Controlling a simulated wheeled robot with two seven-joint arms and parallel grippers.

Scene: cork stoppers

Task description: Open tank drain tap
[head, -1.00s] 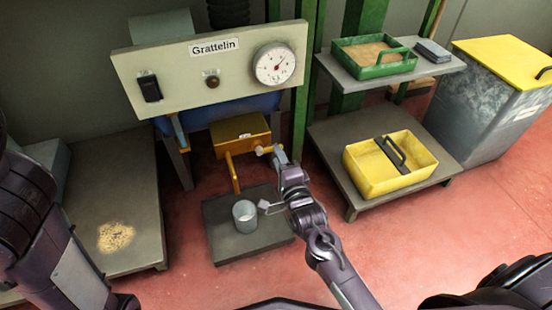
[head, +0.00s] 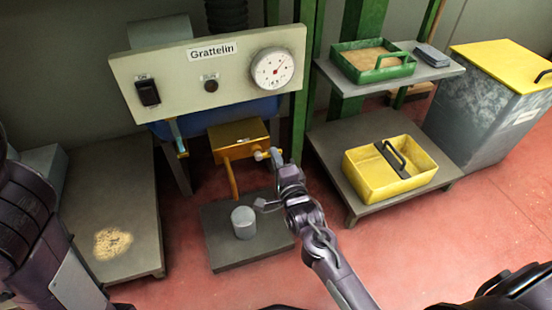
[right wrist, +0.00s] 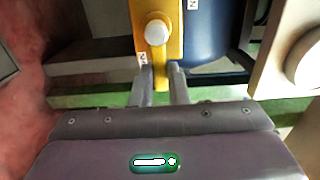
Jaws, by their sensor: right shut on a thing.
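In the head view an orange-yellow box (head: 238,135) sits in front of the blue tank (head: 205,118), with an orange bar (head: 231,178) hanging from it. My right gripper (head: 268,154) is at the box's right front corner. In the right wrist view a yellow piece with a pale round knob (right wrist: 157,31) stands before the blue tank (right wrist: 215,45). My right gripper's fingers (right wrist: 161,75) are shut on the yellow piece's lower end, which looks like the tap handle. Exactly where they touch is hard to see. My left arm shows at the left; its gripper is out of view.
A pale grey cup (head: 243,222) stands on a low dark platform (head: 220,257) below the box. A panel (head: 180,65) with switch and gauge is above. A yellow tray (head: 365,178) sits on the right shelf. Red floor (head: 400,260) is clear at right.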

